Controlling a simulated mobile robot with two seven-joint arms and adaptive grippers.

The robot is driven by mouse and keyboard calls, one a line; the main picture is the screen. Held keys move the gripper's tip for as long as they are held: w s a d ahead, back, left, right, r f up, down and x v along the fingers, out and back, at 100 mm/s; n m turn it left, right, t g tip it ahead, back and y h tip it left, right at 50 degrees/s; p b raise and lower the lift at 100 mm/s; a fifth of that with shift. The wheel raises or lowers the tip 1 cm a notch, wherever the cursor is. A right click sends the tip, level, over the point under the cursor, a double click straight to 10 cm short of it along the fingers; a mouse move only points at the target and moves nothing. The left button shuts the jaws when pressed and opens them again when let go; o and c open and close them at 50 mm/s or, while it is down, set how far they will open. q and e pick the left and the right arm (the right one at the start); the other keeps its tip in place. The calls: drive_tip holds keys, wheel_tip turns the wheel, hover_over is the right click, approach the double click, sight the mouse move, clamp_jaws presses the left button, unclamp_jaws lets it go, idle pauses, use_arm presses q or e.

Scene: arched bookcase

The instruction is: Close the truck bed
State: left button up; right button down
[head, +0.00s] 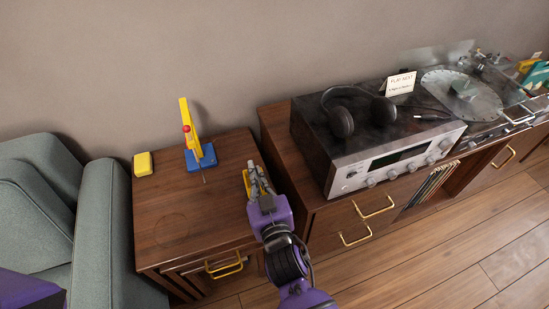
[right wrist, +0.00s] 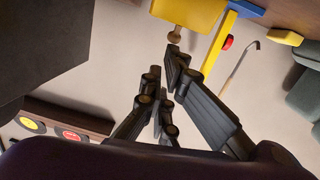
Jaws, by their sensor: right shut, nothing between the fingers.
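A yellow toy part (head: 246,183), which looks like part of the truck, sits near the right edge of the small wooden cabinet. My right gripper (head: 254,175) is over it and hides much of it, so I cannot tell how the bed stands. In the right wrist view a yellow panel (right wrist: 188,12) with a round tan knob or wheel is just beyond my fingertips (right wrist: 166,65). The fingers are shut and empty; contact with the panel is unclear. My left gripper is not in view.
On the wooden cabinet (head: 190,210) stand a yellow upright with a red knob on a blue base (head: 208,157) and a yellow block (head: 143,164). The cabinet's front left is clear. A stereo receiver (head: 385,160) stands right, a green-grey armchair (head: 95,220) left.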

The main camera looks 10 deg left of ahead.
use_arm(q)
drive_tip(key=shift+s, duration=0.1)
use_arm(e)
drive_tip(key=s+f, duration=0.1)
drive_tip(key=s+d+f, duration=0.1)
drive_tip(key=s+f, duration=0.1)
drive_tip(key=shift+d+f+b, duration=0.3)
drive_tip(key=shift+f+b, duration=0.1)
drive_tip(key=b, duration=0.1)
drive_tip(key=s+f+t+b, duration=0.1)
drive_tip(key=b, duration=0.1)
drive_tip(key=shift+d+y, duration=0.25)
drive_tip(key=shift+y, duration=0.15)
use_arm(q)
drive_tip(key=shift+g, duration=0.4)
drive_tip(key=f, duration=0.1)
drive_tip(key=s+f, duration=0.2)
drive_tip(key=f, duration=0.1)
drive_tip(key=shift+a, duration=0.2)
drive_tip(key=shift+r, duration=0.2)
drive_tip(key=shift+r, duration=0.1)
